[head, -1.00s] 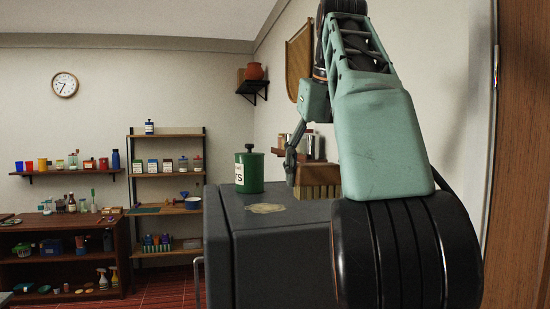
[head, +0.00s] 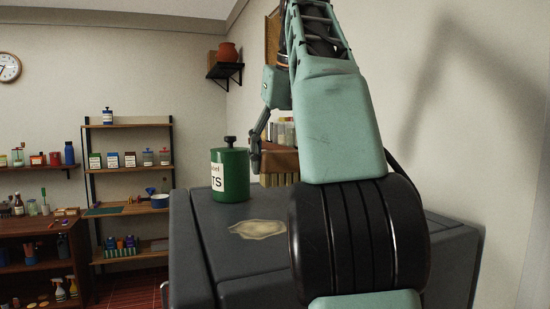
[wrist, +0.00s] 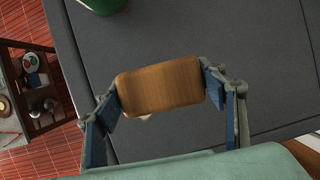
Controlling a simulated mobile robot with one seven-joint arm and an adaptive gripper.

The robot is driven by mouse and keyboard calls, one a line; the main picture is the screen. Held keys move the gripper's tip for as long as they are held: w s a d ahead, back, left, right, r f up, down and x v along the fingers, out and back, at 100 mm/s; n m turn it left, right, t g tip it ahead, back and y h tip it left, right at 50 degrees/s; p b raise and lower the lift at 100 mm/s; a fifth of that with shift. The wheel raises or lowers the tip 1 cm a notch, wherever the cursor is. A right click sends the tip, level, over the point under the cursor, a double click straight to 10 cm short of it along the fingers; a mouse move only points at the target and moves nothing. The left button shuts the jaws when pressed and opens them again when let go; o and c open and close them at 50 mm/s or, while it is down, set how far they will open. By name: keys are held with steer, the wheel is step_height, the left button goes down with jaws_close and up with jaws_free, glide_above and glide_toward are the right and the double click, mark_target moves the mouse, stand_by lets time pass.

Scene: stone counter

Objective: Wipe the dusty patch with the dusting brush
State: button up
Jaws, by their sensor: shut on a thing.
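The dusty patch (head: 258,229) is a pale beige smear on the dark grey counter top (head: 200,228). The dusting brush (head: 277,160) has a brown wooden back with pale bristles below. It is behind the patch in the head view, partly hidden by my arm. In the wrist view the brush (wrist: 160,86) is a wooden block clamped between both fingers of my gripper (wrist: 166,92). A small pale sliver, likely the patch, shows just below the block there. I cannot tell whether the bristles touch the counter.
A green lidded canister (head: 230,175) stands on the counter, left of the brush and close to the patch. Shelving (head: 128,160) with jars stands at the left. The counter around the patch is otherwise clear.

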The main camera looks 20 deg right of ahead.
steer(key=shift+s+f, duration=0.1)
steer(key=shift+f, duration=2.9)
steer(key=shift+f+b, duration=0.85)
steer(key=shift+f, duration=0.15)
